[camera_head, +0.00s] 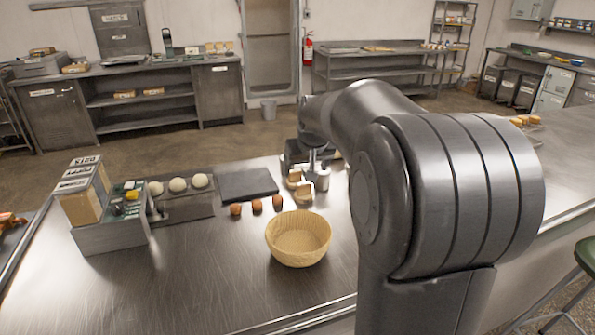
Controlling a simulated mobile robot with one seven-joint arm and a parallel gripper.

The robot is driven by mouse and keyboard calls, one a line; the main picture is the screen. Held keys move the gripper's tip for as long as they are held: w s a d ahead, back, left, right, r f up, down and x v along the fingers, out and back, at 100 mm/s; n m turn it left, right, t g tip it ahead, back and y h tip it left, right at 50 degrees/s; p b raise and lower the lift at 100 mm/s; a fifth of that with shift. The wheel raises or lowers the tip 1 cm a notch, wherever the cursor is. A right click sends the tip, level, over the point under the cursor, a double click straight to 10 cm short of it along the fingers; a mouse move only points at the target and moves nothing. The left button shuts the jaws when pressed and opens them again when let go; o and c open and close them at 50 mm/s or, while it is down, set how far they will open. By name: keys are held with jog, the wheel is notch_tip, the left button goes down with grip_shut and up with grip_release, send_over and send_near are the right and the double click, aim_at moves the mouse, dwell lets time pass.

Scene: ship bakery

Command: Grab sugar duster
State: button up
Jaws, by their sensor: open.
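A small silvery metal cylinder (323,180), which looks like the sugar duster, stands upright on the steel worktop just beyond the basket. My gripper (313,162) is directly above and around its top, at the far side of the counter, pointing down. The gripper is small in view and partly hidden by my own arm. I take it as open; I cannot tell whether its fingers touch the cylinder.
Bread pieces (300,187) lie close left of the cylinder. The front left is clear.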

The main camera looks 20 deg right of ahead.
jog(key=m, duration=0.1)
send_near(324, 173)
jog(key=x, duration=0.8)
jog(key=shift+s+f, duration=0.1)
jog(key=shift+w+x, duration=0.25)
jog(key=shift+x, duration=2.55)
jog(key=c, duration=1.1)
jog(key=shift+r, duration=0.35)
